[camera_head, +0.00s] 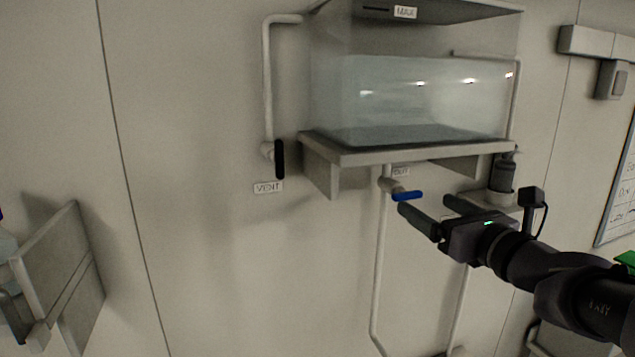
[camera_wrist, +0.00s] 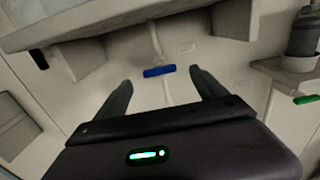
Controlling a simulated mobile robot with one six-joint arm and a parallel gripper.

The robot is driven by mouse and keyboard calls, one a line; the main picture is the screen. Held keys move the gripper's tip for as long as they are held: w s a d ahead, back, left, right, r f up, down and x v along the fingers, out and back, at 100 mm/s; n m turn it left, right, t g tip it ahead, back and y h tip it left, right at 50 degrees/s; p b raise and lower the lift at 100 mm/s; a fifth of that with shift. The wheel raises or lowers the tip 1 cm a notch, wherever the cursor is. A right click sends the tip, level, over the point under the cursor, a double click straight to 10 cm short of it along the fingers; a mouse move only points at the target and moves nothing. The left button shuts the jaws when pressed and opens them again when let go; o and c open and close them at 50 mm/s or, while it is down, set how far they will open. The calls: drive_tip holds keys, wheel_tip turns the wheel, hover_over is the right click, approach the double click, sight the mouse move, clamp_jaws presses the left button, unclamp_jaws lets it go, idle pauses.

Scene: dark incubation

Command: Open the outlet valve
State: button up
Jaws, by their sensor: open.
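The handle points sideways, across the pipe. My gripper (camera_head: 424,207) is open and empty, close to the handle on its lower right in the head view. In the wrist view the blue handle (camera_wrist: 159,71) lies ahead, between the lines of the two spread fingers (camera_wrist: 160,82) and a little beyond their tips. I see no contact with it.
The clear tank (camera_head: 420,95), partly filled with water, sits on a wall shelf (camera_head: 400,153) just above the valve. A black-handled valve (camera_head: 280,159) labelled VENT is at left. A dark bottle (camera_head: 503,173) stands on a small shelf at right. A grey panel (camera_head: 62,270) stands lower left.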

sight(410, 195)
drive_tip(key=p+x, duration=0.1)
drive_tip(key=x, duration=0.6)
drive_tip(key=shift+w+a, duration=0.2)
drive_tip(key=shift+w, duration=0.05)
drive_tip(key=c, duration=1.4)
